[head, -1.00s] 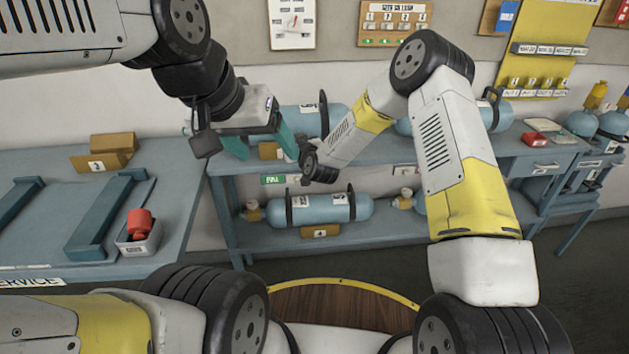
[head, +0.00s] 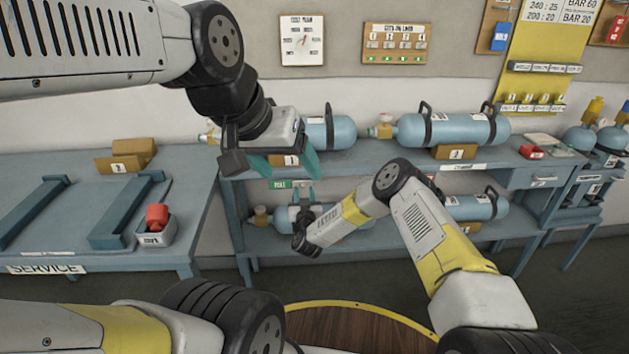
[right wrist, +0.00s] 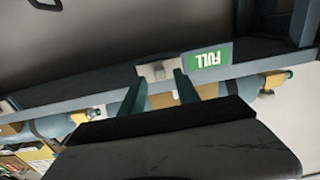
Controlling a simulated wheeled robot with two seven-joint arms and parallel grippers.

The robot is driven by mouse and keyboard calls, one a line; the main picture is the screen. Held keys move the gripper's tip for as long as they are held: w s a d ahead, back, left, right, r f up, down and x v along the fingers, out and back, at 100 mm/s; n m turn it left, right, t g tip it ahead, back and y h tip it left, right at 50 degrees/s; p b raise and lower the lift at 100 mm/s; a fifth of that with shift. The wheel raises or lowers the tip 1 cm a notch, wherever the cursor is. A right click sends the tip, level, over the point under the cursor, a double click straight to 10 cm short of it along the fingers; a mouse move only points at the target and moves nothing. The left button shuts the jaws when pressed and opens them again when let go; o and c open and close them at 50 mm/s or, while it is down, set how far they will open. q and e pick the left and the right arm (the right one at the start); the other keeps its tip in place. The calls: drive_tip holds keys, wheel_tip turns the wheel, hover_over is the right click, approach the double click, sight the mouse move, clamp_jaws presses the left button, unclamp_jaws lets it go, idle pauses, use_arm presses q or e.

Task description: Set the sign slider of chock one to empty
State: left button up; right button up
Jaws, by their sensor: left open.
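A small sign with a green FULL face (head: 280,184) sits on the front edge of the upper shelf, below a tan chock (head: 285,161) whose number is partly hidden. In the right wrist view the sign (right wrist: 208,60) appears upside down, with a pale slider knob (right wrist: 157,70) beside it. My right gripper (right wrist: 161,82) has its teal fingers apart, one on each side of the knob; I cannot tell whether they touch it. In the head view my right forearm and wrist hide part of this gripper. My left gripper (head: 285,164) is open and empty in front of the chock.
Blue cylinders (head: 455,129) lie on the upper shelf, others on the lower shelf (head: 400,250). A service table (head: 60,240) with a grey bin (head: 155,232) holding a red part stands at left. My left arm hangs close above the sign.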

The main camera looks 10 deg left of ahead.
drive_tip(key=shift+x, duration=0.9)
clamp_jaws()
idle(0.8)
